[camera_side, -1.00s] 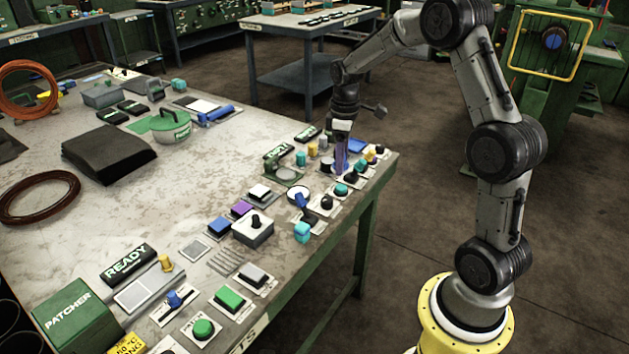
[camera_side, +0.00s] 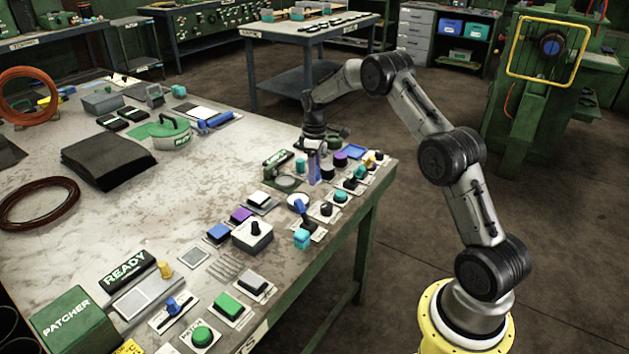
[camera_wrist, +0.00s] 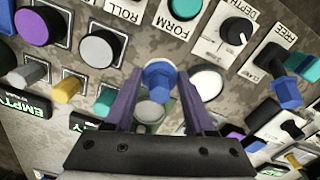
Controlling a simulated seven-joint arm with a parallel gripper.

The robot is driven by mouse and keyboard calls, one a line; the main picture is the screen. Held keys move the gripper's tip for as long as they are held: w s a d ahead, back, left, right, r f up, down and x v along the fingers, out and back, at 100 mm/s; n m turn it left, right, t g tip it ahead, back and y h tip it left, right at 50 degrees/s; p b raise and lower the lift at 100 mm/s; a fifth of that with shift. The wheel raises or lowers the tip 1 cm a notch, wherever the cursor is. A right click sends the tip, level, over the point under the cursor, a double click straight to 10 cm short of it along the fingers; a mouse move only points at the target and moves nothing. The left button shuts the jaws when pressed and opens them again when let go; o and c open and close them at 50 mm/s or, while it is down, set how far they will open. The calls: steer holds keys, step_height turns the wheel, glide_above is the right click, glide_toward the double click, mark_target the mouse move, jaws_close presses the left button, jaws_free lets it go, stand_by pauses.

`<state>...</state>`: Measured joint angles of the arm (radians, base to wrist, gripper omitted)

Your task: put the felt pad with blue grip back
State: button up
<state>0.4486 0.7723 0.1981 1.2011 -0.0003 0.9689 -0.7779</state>
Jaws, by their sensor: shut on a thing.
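The felt pad's blue grip (camera_wrist: 158,76) shows between the two purple fingers of my gripper (camera_wrist: 158,88) in the wrist view. My gripper is shut on it. A pale round disc (camera_wrist: 150,112) shows just below the grip in the picture; I cannot tell whether it is the pad or a part of the panel. In the side view my gripper (camera_side: 314,178) is low over the far right part of the bench, and the felt pad is too small to make out there.
Controls crowd round my gripper: a white round button (camera_wrist: 207,82), a purple button (camera_wrist: 36,26), a black dial (camera_wrist: 237,31) and a blue lever (camera_wrist: 287,92). In the side view a blue tray (camera_side: 355,152) lies behind. The bench's middle (camera_side: 180,195) is mostly clear.

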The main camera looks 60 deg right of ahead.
steer(key=shift+f, duration=1.65)
steer(key=shift+f, duration=0.1)
steer(key=o, duration=1.2)
